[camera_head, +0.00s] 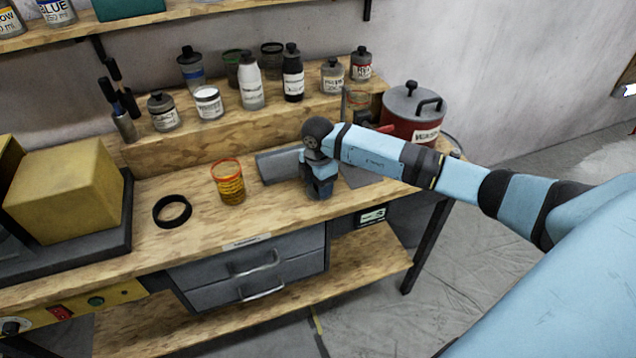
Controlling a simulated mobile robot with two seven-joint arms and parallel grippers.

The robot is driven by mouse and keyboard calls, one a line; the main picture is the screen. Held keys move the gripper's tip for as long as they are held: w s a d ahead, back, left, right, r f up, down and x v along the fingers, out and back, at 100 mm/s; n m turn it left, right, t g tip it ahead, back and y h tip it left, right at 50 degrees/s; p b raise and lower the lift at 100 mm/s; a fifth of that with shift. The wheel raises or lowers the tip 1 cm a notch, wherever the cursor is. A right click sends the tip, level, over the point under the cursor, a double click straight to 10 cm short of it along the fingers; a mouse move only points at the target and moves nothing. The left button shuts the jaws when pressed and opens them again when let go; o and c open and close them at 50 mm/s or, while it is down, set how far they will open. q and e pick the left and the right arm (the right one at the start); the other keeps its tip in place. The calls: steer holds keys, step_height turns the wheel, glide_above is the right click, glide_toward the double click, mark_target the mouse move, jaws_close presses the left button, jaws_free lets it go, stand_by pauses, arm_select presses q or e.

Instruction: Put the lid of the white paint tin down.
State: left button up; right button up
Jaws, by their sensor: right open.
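My right gripper (320,190) points down over the bench top, right of the orange cup, and is open. I cannot make out a lid at its fingertips; the gripper's own body hides the spot beneath it. A black ring (172,211) lies flat on the bench at the left. My left gripper is not in view.
An orange see-through cup (230,184) stands between the ring and my gripper. Several bottles line the raised shelf (190,150). A red pot (412,113) stands at the back right. A yellow block (65,190) fills the left end. Bench between ring and cup is clear.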

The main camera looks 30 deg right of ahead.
step_height(320, 180, up, 12)
steer(key=b, duration=0.1)
steer(key=s+a+f+n+t+y, duration=0.1)
steer(key=s+a+t+y, duration=0.1)
steer(key=s+a+y, duration=0.35)
steer(key=s+a+f+t+y, duration=0.1)
steer(key=s+a+t+y, duration=0.1)
steer(key=a+y, duration=0.7)
steer(key=s+a+f+n+t+y, duration=0.15)
steer(key=s+a+y, duration=0.25)
steer(key=a, duration=0.7)
steer(key=s+d+f+m+t+h, duration=0.2)
steer(key=s+d+f+m+h, duration=0.2)
steer(key=s+f+m+h, duration=0.3)
steer(key=s+d+f+m+t+h, duration=0.3)
steer(key=s+f+m+h, duration=0.5)
steer(key=f+m, duration=0.3)
steer(key=shift+s+d+f, duration=0.25)
steer(key=shift+d+f, duration=0.5)
steer(key=shift+f, duration=0.2)
